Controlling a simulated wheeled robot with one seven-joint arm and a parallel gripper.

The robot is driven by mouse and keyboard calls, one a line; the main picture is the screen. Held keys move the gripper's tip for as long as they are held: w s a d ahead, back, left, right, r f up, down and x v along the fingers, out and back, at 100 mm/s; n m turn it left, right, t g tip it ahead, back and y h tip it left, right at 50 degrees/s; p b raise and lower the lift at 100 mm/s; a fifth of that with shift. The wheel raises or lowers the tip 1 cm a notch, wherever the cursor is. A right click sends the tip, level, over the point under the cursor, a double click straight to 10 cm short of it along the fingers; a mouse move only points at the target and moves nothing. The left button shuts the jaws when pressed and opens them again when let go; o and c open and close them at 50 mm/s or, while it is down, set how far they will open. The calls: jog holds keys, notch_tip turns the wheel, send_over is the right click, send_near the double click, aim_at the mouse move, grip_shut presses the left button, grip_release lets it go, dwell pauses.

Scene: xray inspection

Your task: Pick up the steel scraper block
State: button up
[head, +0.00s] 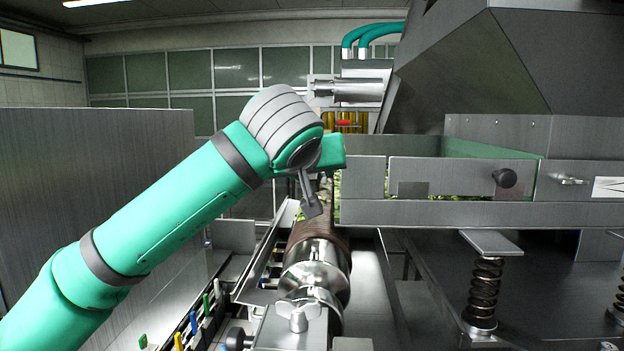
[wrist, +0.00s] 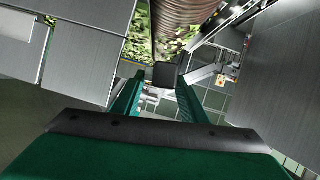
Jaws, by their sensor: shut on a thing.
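The steel scraper block (wrist: 166,75) shows in the wrist view as a small dark grey square at the far end of my fingers. My gripper (wrist: 159,82) has its two green fingers on either side of it and is shut on it. In the head view my gripper (head: 309,192) hangs below the teal wrist, above the brown ribbed roller. A small grey piece shows at its lower end there; I cannot tell how much of it is block and how much finger.
The brown ribbed roller (head: 318,235) with a bright metal end lies below. A steel trough (head: 440,213) with green leafy matter and a black knob stands close on the right. A spring mount (head: 484,290) stands below it. A grey panel (head: 95,190) is on the left.

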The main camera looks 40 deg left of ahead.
jog(key=shift+r, duration=2.4)
jog(key=shift+w, duration=0.15)
